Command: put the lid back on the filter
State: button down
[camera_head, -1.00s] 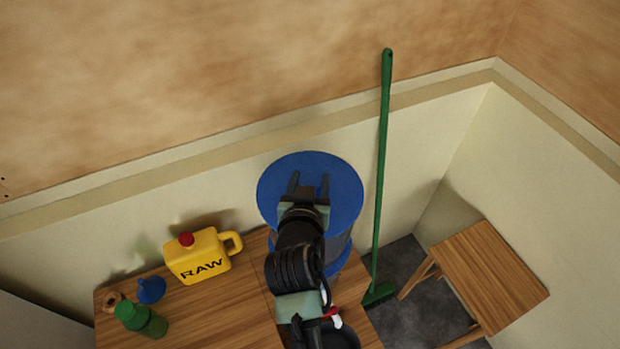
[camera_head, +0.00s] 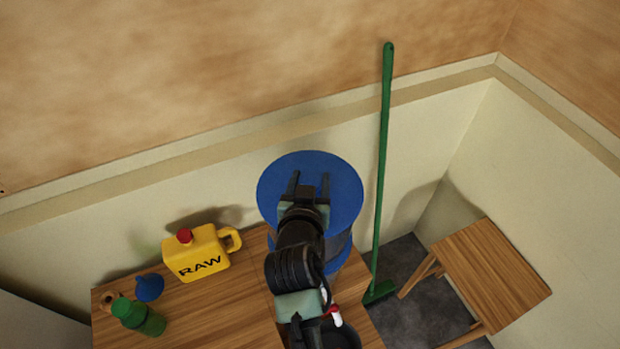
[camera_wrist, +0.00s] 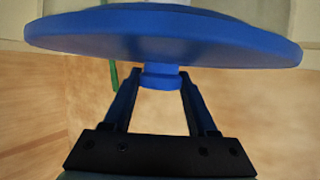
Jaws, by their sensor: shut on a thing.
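The lid (camera_head: 343,199) is a wide blue disc held up in front of my arm in the head view. It also fills the top of the wrist view (camera_wrist: 100,34), with a small blue knob (camera_wrist: 160,77) on its face. My gripper (camera_head: 310,184) is shut on this knob; in the wrist view its two fingertips (camera_wrist: 160,84) sit at either side of it. The filter (camera_head: 338,250), a grey-blue cylinder with a blue band, stands on the table below the lid. The lid and my arm hide most of it. I cannot tell whether the lid touches the filter.
A yellow jug marked RAW (camera_head: 199,254), a blue funnel (camera_head: 149,287), a green bottle (camera_head: 139,318) and a small brown ring (camera_head: 107,301) are on the wooden table (camera_head: 221,312). A green broom (camera_head: 381,180) leans on the wall right of the filter. A wooden stool (camera_head: 492,277) stands right.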

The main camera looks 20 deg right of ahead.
jog(key=shift+f, duration=0.25)
jog(key=shift+c, duration=0.6)
grip_release()
jog(key=shift+s, duration=0.1)
jog(key=b+v, duration=0.4)
jog(key=v, duration=0.8)
jog(key=shift+s+a+r, duration=0.2)
jog(key=shift+s+a, duration=0.05)
jog(key=shift+s, duration=0.05)
